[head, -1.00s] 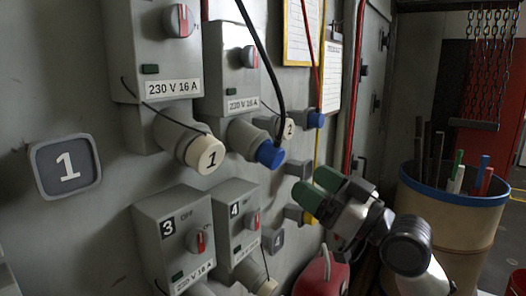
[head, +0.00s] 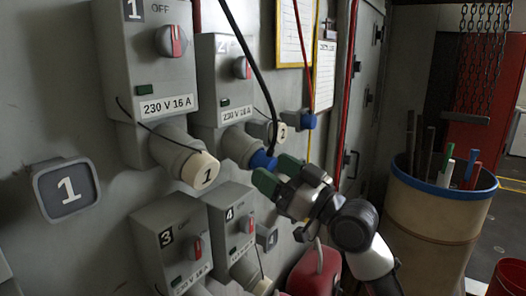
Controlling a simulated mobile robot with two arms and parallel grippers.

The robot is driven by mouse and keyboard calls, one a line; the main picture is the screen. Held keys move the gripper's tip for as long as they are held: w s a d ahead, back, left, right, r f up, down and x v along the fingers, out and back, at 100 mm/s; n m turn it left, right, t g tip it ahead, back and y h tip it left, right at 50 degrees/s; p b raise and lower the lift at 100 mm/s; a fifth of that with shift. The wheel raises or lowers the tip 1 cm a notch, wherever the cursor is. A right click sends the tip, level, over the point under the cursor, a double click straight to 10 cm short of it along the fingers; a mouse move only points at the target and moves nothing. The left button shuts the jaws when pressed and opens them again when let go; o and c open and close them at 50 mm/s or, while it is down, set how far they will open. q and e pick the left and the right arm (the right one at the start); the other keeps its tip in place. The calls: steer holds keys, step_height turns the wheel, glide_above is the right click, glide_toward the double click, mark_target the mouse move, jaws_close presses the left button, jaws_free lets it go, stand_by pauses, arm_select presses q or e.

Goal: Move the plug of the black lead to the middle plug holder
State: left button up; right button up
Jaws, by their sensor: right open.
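The black lead (head: 246,50) hangs from the top edge down to its blue plug (head: 262,160). The plug sits in the socket of the box numbered 2 (head: 220,80). My right gripper (head: 277,174) has green fingertips and is open right at the plug, covering its lower right part. I cannot tell whether the fingertips touch it. A second blue plug (head: 309,121) with a red lead is further right on the wall. Which plug holder is the middle one I cannot make out; the wall behind my gripper is hidden. My left gripper is out of view.
Switch boxes 1 (head: 145,60), 3 (head: 172,240) and 4 (head: 233,222) stick out from the wall around the plug. A red container (head: 315,270) is below my right arm. A barrel (head: 435,215) holding several rods stands at the right.

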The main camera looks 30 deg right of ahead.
mark_target(271, 169)
steer(key=shift+x, duration=1)
stand_by(0.5)
steer(key=c, duration=1.2)
steer(key=shift+s+d+f, duration=0.15)
steer(key=shift+s+f, duration=0.05)
steer(key=shift+f, duration=0.05)
steer(key=shift+b+v, duration=0.35)
steer(key=shift+v, duration=0.5)
steer(key=shift+s+d+b, duration=0.1)
steer(key=shift+s+b, duration=0.15)
steer(key=shift+b, duration=0.05)
steer(key=shift+b+v, duration=1)
steer(key=shift+v, duration=0.65)
